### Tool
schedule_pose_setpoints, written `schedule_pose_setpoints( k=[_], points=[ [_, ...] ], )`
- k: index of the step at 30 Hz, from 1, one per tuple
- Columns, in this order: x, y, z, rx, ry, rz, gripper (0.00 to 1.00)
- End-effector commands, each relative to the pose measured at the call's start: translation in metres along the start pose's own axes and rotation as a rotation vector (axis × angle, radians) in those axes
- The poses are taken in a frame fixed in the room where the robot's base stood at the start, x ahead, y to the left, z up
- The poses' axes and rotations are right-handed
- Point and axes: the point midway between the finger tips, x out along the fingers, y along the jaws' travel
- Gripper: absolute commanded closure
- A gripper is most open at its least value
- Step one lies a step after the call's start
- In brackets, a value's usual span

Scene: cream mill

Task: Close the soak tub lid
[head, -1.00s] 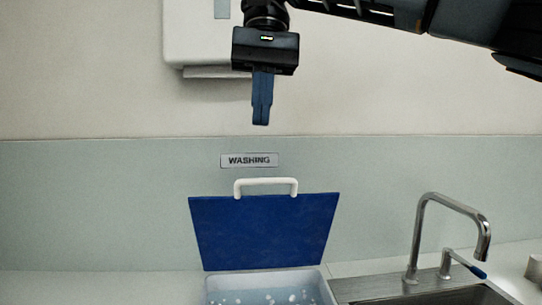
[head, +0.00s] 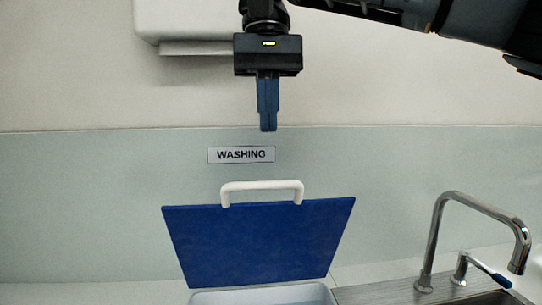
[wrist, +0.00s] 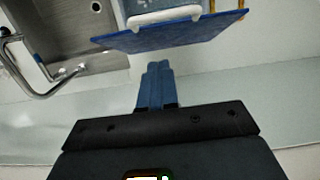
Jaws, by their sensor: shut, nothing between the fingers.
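The soak tub lid (head: 262,243) is a blue panel standing open, tilted up behind the tub, with a white handle (head: 262,186) on its top edge. The pale tub (head: 265,296) shows only its rim at the bottom of the head view. My gripper (head: 268,128) is shut and empty, pointing down above the lid and apart from it. In the wrist view my gripper (wrist: 156,66) points towards the blue lid (wrist: 180,36), with a gap between them. The white handle (wrist: 163,19) and part of the tub (wrist: 150,4) show beyond the lid's edge.
A steel sink (wrist: 75,35) with a tall tap (head: 440,215) and a blue-tipped lever (head: 487,274) stands to the right of the tub. A white dispenser (head: 185,20) hangs on the wall at upper left. A "WASHING" sign (head: 241,154) is behind.

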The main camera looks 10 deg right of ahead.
Motion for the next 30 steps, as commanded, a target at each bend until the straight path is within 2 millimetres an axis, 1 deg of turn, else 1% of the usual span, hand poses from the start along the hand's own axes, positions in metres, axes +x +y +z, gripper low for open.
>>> schedule_pose_setpoints(
  k=[1, 5, 12, 19, 30],
  points=[
    [0.011, 0.001, 0.000, -0.001, -0.003, 0.000, 1.00],
    [0.036, 0.001, 0.001, -0.002, -0.002, 0.001, 1.00],
    [0.053, 0.001, 0.022, -0.001, 0.000, 0.000, 1.00],
    [0.060, 0.000, 0.030, 0.000, 0.000, -0.001, 1.00],
    [0.061, 0.000, 0.030, 0.001, 0.003, -0.001, 1.00]
  ],
)
